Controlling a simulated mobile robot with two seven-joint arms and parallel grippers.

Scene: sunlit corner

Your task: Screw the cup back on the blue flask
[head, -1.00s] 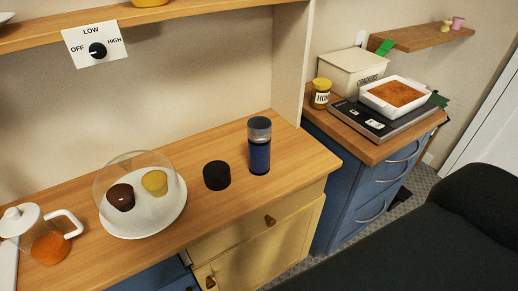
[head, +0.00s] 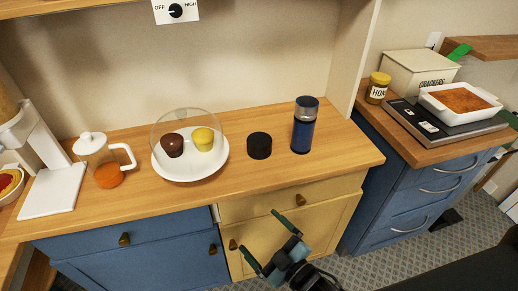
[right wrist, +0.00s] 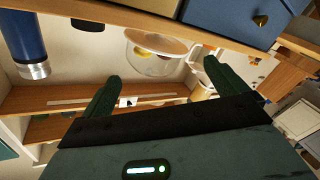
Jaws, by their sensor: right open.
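The blue flask (head: 303,134) stands upright on the wooden counter, with a steel collar and dark top. It also shows upside down in the right wrist view (right wrist: 24,38). The black cup (head: 259,146) sits on the counter just left of the flask, apart from it; it also shows at the top of the right wrist view (right wrist: 88,25). My right gripper (head: 259,232) is open and empty, in front of the cream drawer, nearer than the cup and flask. Its spread fingers show in the right wrist view (right wrist: 160,73). My left gripper is not in view.
Left of the cup, a white plate (head: 190,177) holds two muffins under a clear dome. A glass teapot (head: 106,168) stands farther left. Counter (head: 245,178) in front of cup and flask is clear. An upright panel (head: 357,55) rises behind the flask's right.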

